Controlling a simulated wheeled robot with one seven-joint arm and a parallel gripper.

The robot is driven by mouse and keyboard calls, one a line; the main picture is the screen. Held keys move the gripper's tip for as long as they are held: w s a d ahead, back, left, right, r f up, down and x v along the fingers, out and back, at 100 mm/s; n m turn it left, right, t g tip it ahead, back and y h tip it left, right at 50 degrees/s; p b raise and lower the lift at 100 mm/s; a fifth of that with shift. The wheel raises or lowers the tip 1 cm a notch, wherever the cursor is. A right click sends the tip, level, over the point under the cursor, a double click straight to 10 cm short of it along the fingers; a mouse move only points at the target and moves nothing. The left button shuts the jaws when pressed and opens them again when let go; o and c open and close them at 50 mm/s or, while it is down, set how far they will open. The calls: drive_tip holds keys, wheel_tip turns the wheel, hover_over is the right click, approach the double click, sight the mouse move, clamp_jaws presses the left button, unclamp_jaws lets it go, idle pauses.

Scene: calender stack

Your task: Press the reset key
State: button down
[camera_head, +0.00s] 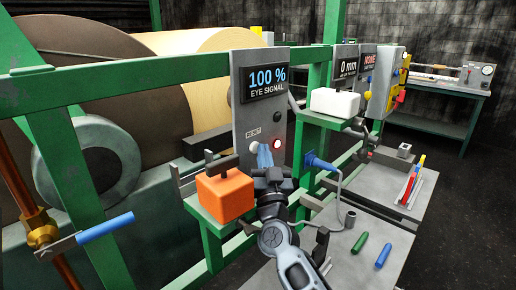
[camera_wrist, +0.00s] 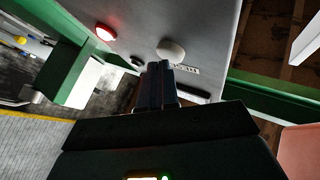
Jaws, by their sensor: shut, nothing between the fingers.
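The reset key is a round white button (camera_head: 254,147) on the grey panel, just under a RESET label (camera_head: 253,133). In the wrist view the white key (camera_wrist: 171,50) shows just beyond my fingertips, beside its label (camera_wrist: 186,68). A lit red lamp (camera_head: 277,143) sits to the right of the key in the head view, and it also glows in the wrist view (camera_wrist: 105,32). My gripper (camera_head: 265,152) is shut and empty, with blue fingers pointing at the panel close to the key. The fingertips (camera_wrist: 160,64) appear just short of the key; I cannot tell whether they touch.
The panel's display (camera_head: 267,82) reads 100 % EYE SIGNAL. An orange block (camera_head: 225,193) stands on a green bracket left of my gripper. A white box (camera_head: 335,102) sits on a bracket to the right. Green rails (camera_head: 180,54) run before large rolls.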

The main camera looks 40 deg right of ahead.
drive_tip(key=shift+w+a+r, duration=0.15)
drive_tip(key=shift+w+a, duration=0.2)
drive_tip(key=shift+w, duration=0.05)
drive_tip(key=shift+s, duration=0.25)
drive_tip(key=shift+s, duration=0.25)
drive_tip(key=shift+s+p, duration=0.1)
drive_tip(key=shift+p, duration=0.2)
drive_tip(key=shift+s+d, duration=0.15)
drive_tip(key=shift+s, duration=1.2)
drive_tip(key=shift+s+d, duration=0.15)
drive_tip(key=shift+s, duration=1.15)
drive_tip(key=shift+f, duration=0.2)
